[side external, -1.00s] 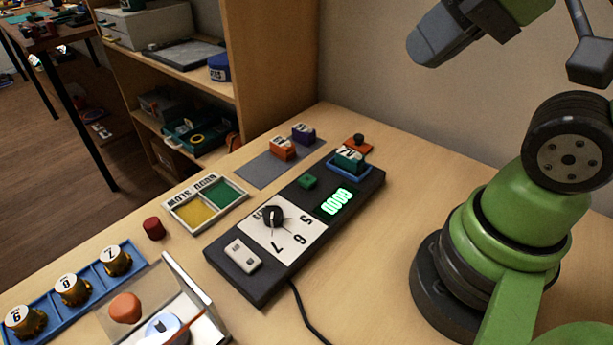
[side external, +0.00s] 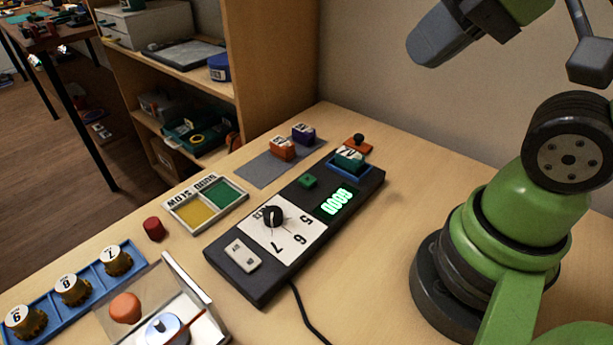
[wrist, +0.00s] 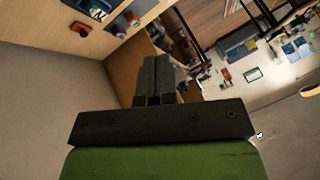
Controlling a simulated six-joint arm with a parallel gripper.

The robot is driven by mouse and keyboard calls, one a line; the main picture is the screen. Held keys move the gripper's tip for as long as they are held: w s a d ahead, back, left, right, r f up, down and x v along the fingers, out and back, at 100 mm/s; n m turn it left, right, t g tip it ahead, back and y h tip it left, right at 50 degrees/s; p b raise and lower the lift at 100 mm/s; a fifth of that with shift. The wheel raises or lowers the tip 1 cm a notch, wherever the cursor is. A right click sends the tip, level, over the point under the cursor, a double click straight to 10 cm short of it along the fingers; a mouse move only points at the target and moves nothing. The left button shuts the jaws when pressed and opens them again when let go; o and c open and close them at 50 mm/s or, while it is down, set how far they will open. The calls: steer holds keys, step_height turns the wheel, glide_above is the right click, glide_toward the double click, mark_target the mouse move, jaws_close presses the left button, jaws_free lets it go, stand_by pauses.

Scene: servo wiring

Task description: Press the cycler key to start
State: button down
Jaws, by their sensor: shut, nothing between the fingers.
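A dark control box (side external: 282,262) lies on the bench in the side view. It carries a white rocker key (side external: 242,255) at its near end, a dial with a black knob (side external: 273,216), a small green key (side external: 308,181) and a lit green display (side external: 337,201). I cannot tell for sure which key is the cycler key. A teal block (side external: 349,162) sits in a blue holder at the far end. My gripper (side external: 424,52) is high above the bench, right of the box and touching nothing. In the wrist view my gripper (wrist: 155,65) has its fingers together, empty.
Left of the box are a yellow and green tray (side external: 206,203), a red cylinder (side external: 153,229), a blue rack (side external: 92,278) of labelled knobs and a clear-walled bin (side external: 206,310). Orange (side external: 283,149) and purple (side external: 303,133) blocks are on a grey mat. A black cable (side external: 299,310) runs forward.

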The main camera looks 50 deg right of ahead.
stand_by(0.4)
steer(key=m+y, duration=0.3)
steer(key=m, duration=3.1)
glide_above(309, 177)
step_height(309, 177, down, 16)
steer(key=shift+f, duration=0.15)
steer(key=shift+f, duration=4.4)
